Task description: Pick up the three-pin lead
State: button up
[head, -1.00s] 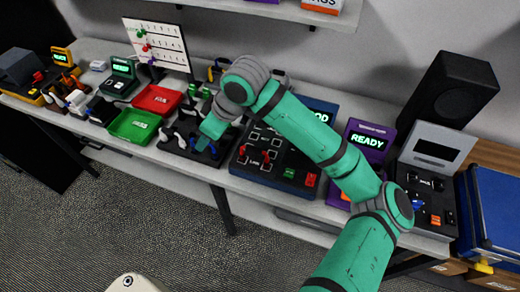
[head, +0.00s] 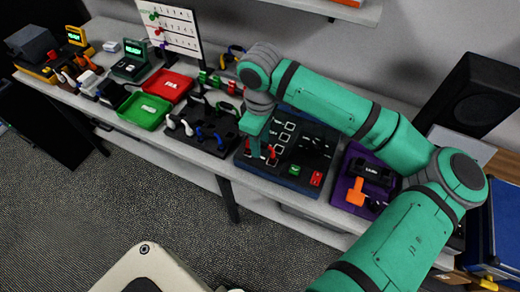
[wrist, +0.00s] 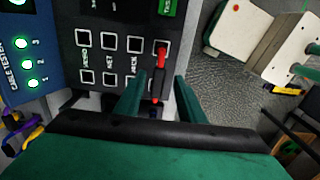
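My gripper (head: 257,148) is above the left side of a dark panel (head: 314,174) with rows of white-outlined squares. In the wrist view its two green fingers (wrist: 160,98) stand apart, on either side of a slim red and black lead end (wrist: 160,62), with gaps visible. Red pieces (head: 272,152) also show beside the gripper in the head view. A black rack (head: 185,145) left of the panel holds white, blue and black leads. Pin counts are too small to read, so I cannot tell which lead is the three-pin one.
A green tray (head: 142,112) and a red tray (head: 170,82) stand left of the rack. A purple device (head: 355,200) with an orange part is right of the panel.

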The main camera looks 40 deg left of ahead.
jog(key=shift+w+a+f, duration=0.1)
jog(key=shift+f, duration=1.25)
jog(key=shift+w+a+f, duration=0.1)
jog(key=shift+f, duration=1.2)
jog(key=shift+s, duration=0.15)
jog(key=shift+d, duration=0.1)
grip_shut()
